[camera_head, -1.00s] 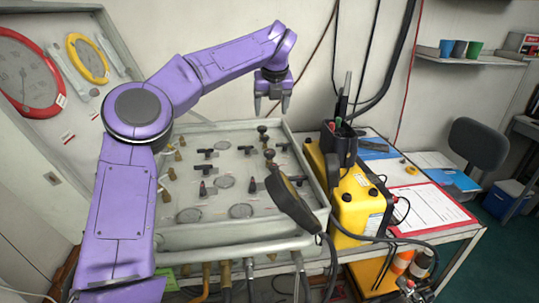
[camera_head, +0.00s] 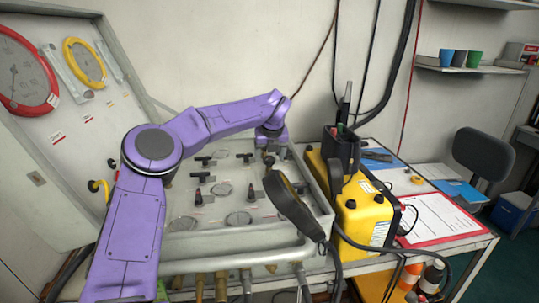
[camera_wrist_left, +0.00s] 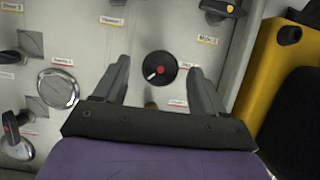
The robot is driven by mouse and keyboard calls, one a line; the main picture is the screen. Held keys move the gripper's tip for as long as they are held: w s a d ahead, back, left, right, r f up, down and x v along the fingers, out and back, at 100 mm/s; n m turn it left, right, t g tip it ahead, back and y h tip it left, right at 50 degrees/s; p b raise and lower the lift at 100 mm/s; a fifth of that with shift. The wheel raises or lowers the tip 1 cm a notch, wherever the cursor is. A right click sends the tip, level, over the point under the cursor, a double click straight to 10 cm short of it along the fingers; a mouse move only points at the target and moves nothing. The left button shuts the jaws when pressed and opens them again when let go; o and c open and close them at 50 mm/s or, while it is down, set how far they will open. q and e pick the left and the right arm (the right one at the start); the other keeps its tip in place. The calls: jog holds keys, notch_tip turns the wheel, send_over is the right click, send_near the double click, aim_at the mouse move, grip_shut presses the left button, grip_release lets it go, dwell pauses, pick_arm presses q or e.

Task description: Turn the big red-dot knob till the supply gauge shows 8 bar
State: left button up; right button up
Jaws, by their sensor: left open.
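In the left wrist view a round black knob (camera_wrist_left: 160,68) with a red dot at its centre and a pale pointer mark sits on the grey panel (camera_wrist_left: 95,50). My left gripper (camera_wrist_left: 160,65) is open, with one finger on each side of the knob in this view. I see no finger closed on it, and cannot tell the height gap. In the head view my left gripper (camera_head: 271,146) is low over the panel's back right part. A red-rimmed gauge (camera_head: 53,99) and a yellow-rimmed gauge (camera_head: 71,62) are at the left; their readings and labels are illegible. My right gripper is not visible.
Other levers, such as a black one with a red mark (camera_wrist_left: 13,132), and a round dial (camera_wrist_left: 57,90) are near in the wrist view. A black handset (camera_head: 292,203) lies at the panel's right edge. A yellow case (camera_head: 361,212) stands right of it.

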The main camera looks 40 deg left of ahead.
pick_arm(q)
jog(key=shift+w+f, duration=0.1)
jog(key=shift+f, duration=0.25)
jog(key=c, duration=1.1)
jog(key=shift+o, duration=0.2)
jog(key=shift+a+m, duration=0.1)
jog(key=shift+m, duration=0.2)
jog(key=m+t+p, duration=0.1)
jog(key=m, duration=0.2)
jog(key=shift+a+r+h, duration=0.1)
jog(key=shift+r+h, duration=0.05)
jog(key=shift+h, duration=0.25)
jog(key=m+h+p, duration=0.1)
jog(key=m+p, duration=0.1)
jog(key=m, duration=0.1)
jog(key=shift+a+t, duration=0.1)
jog(key=shift+t, duration=0.2)
jog(key=shift+m+h+p, duration=0.5)
jog(key=shift+m+p, duration=0.2)
jog(key=shift+m, duration=0.3)
jog(key=shift+a, duration=0.1)
